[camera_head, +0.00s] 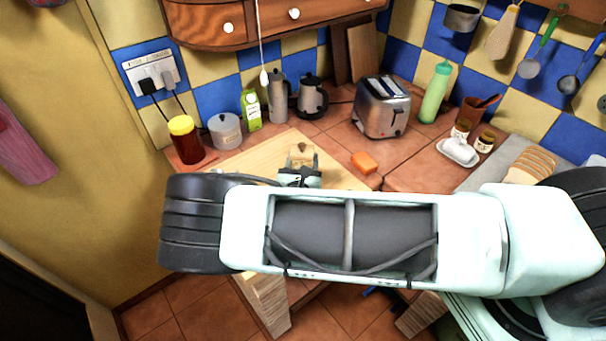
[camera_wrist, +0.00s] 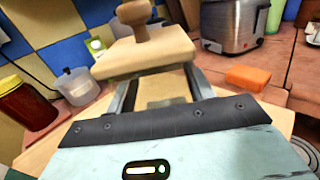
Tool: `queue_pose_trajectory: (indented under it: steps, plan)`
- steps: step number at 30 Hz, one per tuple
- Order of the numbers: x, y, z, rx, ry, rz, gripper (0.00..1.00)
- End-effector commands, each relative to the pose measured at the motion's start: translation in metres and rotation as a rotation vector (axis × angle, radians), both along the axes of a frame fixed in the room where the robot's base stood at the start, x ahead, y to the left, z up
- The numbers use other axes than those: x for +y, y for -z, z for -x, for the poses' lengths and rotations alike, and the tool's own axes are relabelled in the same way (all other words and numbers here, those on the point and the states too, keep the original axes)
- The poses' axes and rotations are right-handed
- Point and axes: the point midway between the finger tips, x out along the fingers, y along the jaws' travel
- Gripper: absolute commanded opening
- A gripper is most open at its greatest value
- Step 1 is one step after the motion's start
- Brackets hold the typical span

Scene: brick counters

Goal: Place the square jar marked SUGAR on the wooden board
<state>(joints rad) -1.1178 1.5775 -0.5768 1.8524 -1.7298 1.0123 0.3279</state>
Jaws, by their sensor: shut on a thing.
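The square jar (camera_wrist: 148,55) has a pale wooden lid with a round knob and fills the upper middle of the wrist view. Its lid also shows in the head view (camera_head: 301,153), past my forearm. My gripper (camera_wrist: 160,92) is shut on the jar, with one finger on each side of its body. No SUGAR lettering shows. The wooden board (camera_head: 252,161) is pale and lies under and around the jar in the head view. I cannot tell whether the jar's base touches the board. My arm hides the board's front part.
A red-brown jar with a yellow lid (camera_head: 186,140), a clear tub (camera_head: 225,131) and a green carton (camera_head: 251,110) stand behind left. An orange sponge (camera_head: 364,162) lies close to the right. A toaster (camera_head: 382,107) stands behind it. The board's left part is bare.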

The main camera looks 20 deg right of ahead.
Motion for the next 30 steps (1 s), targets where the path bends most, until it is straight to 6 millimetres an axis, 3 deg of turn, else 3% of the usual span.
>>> queue_pose_trajectory:
  steps: [15, 26, 27, 29, 30]
  plan:
    - [-0.001, 0.058, 0.0, -0.002, -0.001, 0.0, 0.19]
    - [0.0, 0.063, 0.0, -0.003, -0.001, 0.0, 0.19]
    - [0.0, 0.062, 0.0, -0.001, -0.001, 0.0, 0.61]
    - [0.0, 0.062, 0.0, -0.001, -0.001, 0.0, 0.74]
    - [0.0, 0.062, 0.0, -0.001, -0.001, 0.0, 0.74]
